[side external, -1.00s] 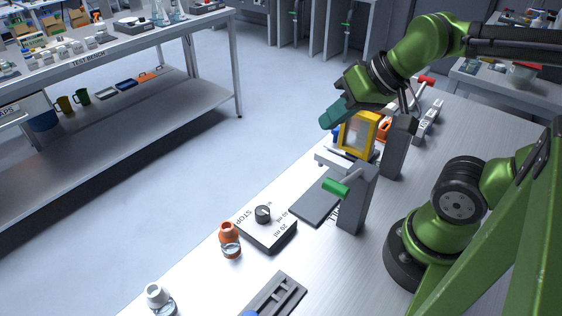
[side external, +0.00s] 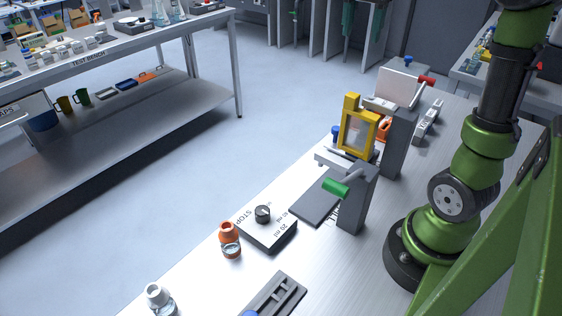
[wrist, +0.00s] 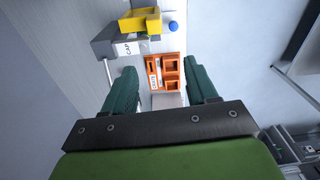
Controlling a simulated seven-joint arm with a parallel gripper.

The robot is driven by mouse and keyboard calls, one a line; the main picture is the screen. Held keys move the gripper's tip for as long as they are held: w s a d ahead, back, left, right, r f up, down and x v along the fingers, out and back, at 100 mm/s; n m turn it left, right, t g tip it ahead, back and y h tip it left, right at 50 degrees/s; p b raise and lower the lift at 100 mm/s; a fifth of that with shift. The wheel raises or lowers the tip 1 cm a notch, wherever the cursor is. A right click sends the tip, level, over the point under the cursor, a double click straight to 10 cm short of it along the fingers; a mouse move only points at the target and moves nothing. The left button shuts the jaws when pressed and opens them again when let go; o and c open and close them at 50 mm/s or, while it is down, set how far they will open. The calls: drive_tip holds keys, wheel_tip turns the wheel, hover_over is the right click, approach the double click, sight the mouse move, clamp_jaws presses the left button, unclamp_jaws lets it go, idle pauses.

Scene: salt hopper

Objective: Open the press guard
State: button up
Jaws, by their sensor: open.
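The press guard (side external: 358,134) is a yellow frame with a clear pane and a tab on top. In the side view it stands upright at the front of a grey press post (side external: 398,143). The wrist view shows a yellow part (wrist: 140,20) beside a grey block labelled CAP (wrist: 118,46), at the top of the picture. My gripper (wrist: 160,66) has two teal fingers spread apart with nothing between them. It is above the bench, apart from the yellow part. The side view does not show it, as my arm runs out of the top.
A second grey post with a green handle (side external: 336,188) stands nearer. A red-tipped lever (side external: 426,81) is behind the press. A STOP box (side external: 266,232) and small bottles are nearer.

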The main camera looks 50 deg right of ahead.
sight(353, 94)
drive_tip(key=shift+m, duration=0.5)
drive_tip(key=f, duration=1.1)
drive_tip(key=a+f, duration=0.1)
drive_tip(key=f, duration=0.4)
drive_tip(key=shift+s+f, duration=0.15)
drive_tip(key=shift+s, duration=0.15)
drive_tip(key=shift+c, duration=0.4)
clamp_jaws()
